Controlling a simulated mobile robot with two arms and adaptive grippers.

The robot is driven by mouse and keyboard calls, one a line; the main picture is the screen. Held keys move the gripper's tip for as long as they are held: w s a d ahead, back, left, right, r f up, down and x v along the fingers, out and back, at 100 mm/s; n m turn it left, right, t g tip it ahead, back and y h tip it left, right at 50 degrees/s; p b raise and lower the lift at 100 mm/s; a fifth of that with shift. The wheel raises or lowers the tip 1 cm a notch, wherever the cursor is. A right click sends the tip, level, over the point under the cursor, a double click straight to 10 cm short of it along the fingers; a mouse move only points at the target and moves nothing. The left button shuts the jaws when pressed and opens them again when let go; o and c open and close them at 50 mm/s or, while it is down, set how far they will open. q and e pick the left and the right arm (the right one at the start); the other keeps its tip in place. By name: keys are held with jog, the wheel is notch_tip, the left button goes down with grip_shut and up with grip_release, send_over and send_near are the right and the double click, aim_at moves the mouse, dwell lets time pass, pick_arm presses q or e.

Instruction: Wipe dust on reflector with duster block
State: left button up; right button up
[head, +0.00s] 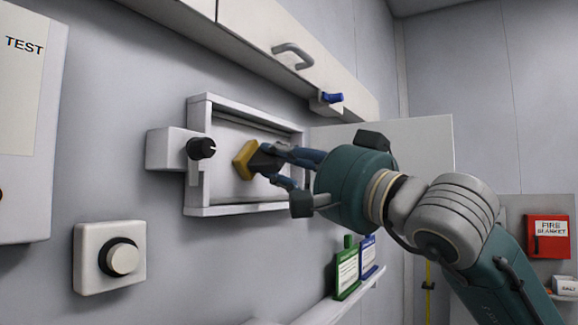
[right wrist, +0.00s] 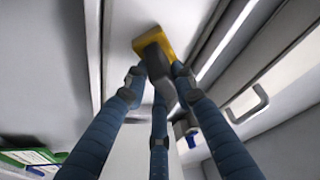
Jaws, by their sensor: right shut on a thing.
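The duster block has a yellow pad (head: 244,160) and a dark grip (head: 264,161). My right gripper (head: 274,165) is shut on the dark grip, and the yellow pad faces the reflector (head: 222,178). The reflector is a pale panel inside a white wall frame. The pad is at or very near the panel; I cannot tell whether it touches. No dust can be made out. The right wrist view shows the fingers around the dark grip (right wrist: 153,62) with the yellow pad (right wrist: 150,38) beyond it. My left gripper is not in view.
The white frame (head: 200,211) has raised rims around the panel. A black knob (head: 201,148) sticks out at its left. A cabinet with a handle (head: 293,55) and a blue-topped fitting (head: 331,97) is above. A shelf with green and blue tags (head: 348,267) is below.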

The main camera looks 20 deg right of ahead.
aim_at(264, 160)
jog(key=shift+s+a+b, duration=0.15)
jog(key=shift+s+a, duration=0.55)
jog(key=shift+a, duration=0.2)
jog(key=shift+s+a+b, duration=0.15)
jog(key=shift+s+a, duration=0.5)
jog(key=shift+a, duration=0.25)
jog(key=shift+s+d+f, duration=0.1)
jog(key=shift+s+d, duration=0.2)
jog(key=shift+d, duration=0.05)
jog(key=shift+s+d+b, duration=0.3)
jog(key=shift+s+d, duration=0.5)
jog(key=shift+s, duration=0.25)
jog(key=shift+s+d+b, duration=0.3)
jog(key=shift+s+d, duration=0.45)
jog(key=shift+s, duration=0.25)
jog(key=shift+s+d, duration=0.95)
jog(key=shift+s, duration=0.2)
